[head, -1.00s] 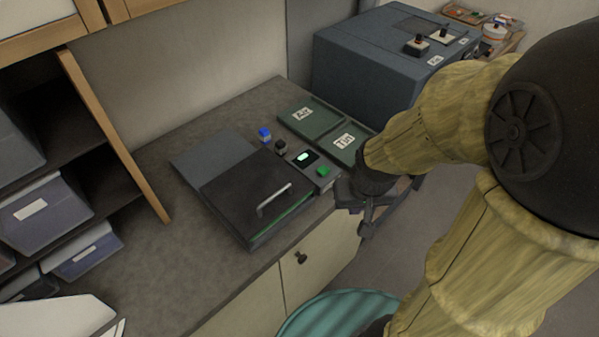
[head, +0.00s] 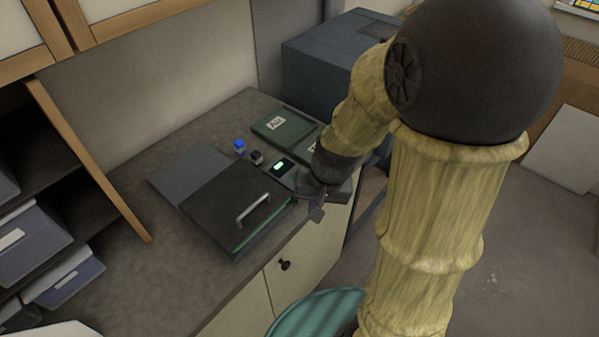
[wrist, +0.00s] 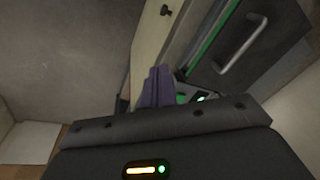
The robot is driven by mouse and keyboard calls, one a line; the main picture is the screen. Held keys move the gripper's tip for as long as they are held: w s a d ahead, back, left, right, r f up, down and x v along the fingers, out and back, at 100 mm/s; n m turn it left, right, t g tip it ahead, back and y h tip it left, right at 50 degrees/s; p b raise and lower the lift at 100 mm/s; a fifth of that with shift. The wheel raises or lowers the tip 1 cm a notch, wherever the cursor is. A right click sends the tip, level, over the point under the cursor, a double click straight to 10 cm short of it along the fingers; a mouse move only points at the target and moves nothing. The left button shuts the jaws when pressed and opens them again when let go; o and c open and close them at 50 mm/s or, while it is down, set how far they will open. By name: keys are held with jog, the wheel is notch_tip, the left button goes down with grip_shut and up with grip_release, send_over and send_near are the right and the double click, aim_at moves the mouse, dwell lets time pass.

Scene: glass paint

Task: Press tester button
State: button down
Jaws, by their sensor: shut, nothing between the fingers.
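The tester is a flat unit with a dark lid (head: 215,207) and a metal handle (head: 253,208); the lid and handle also show in the wrist view (wrist: 243,43). Its small panel has a lit green display (head: 279,166). The green button (wrist: 181,98) shows in the wrist view, just right of my fingers; in the head view my gripper hides it. My gripper (head: 318,212) is at the tester's right front corner, by the counter edge. Its fingers (wrist: 156,73) are shut and empty. I cannot tell whether they touch the button.
A blue cube (head: 239,146) and a dark cube (head: 256,158) stand behind the panel. Green labelled trays (head: 283,124) lie beyond, partly behind my arm. A large blue-grey box (head: 330,70) stands at the back. A teal round thing (head: 315,314) is below the counter front.

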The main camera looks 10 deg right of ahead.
jog(key=w+d+r+m+t+y+p, duration=0.1)
jog(key=w+m+t+y+p, duration=0.3)
jog(key=w+m, duration=1)
jog(key=w+d+y+p, duration=0.1)
jog(key=w+p, duration=0.2)
jog(key=w, duration=0.1)
notch_tip(320, 180, down, 7)
jog(key=b, duration=0.4)
jog(key=shift+f+b, duration=0.2)
jog(key=shift+b, duration=0.15)
jog(key=shift+f+b, duration=0.65)
jog(key=shift+b, duration=0.2)
jog(key=shift+s+f+b, duration=0.1)
jog(key=shift+f+b, duration=0.8)
jog(key=shift+b, duration=0.6)
dwell(1.3)
dwell(0.3)
jog(key=shift+r+p, duration=0.45)
jog(key=shift+r, duration=0.5)
